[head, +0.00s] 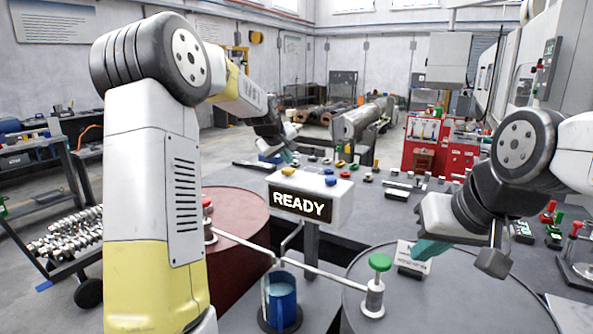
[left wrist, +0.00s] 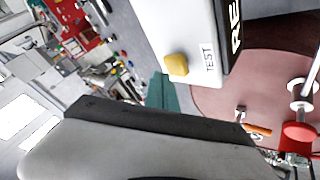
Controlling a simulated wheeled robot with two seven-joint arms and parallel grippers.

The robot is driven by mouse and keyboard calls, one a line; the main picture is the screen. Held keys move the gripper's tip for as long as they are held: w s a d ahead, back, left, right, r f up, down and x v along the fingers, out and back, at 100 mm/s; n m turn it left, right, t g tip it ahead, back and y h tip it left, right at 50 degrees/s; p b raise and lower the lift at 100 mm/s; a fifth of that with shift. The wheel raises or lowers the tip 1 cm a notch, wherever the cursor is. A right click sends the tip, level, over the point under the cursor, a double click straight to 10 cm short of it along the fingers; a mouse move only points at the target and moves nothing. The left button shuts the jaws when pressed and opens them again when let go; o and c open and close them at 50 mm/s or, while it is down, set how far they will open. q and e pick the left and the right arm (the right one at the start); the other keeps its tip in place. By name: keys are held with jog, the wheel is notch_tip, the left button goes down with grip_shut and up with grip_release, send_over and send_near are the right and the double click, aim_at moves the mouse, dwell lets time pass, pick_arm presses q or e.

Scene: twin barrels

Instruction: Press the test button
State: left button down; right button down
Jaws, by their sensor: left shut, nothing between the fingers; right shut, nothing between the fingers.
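The white box with a black READY display (head: 302,205) stands on a post between the two barrels. A yellow button (head: 328,171) and a blue button (head: 330,181) show on its top. In the left wrist view the yellow button (left wrist: 177,65) sits beside the printed word TEST. My left gripper (head: 288,156) is shut and empty, just beyond and above the box's left part. Its teal fingertips (left wrist: 165,95) appear close to the yellow button; I see no clear contact. My right gripper (head: 430,250) is shut and empty above the grey barrel, by a small label sign.
The red barrel (head: 238,215) is left, the grey barrel (head: 440,300) right. A green-knobbed valve (head: 379,262), a red-knobbed valve (head: 208,204), connecting pipes and a blue cup (head: 282,300) stand in front of the box. Small items lie on the table behind.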

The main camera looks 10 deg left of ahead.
aim_at(287, 170)
pick_arm(q)
jog(key=shift+f, duration=0.2)
jog(key=shift+f, duration=0.2)
jog(key=shift+f, duration=0.55)
dwell(0.8)
dwell(0.3)
jog(key=shift+r, duration=0.95)
jog(key=shift+r, duration=2.5)
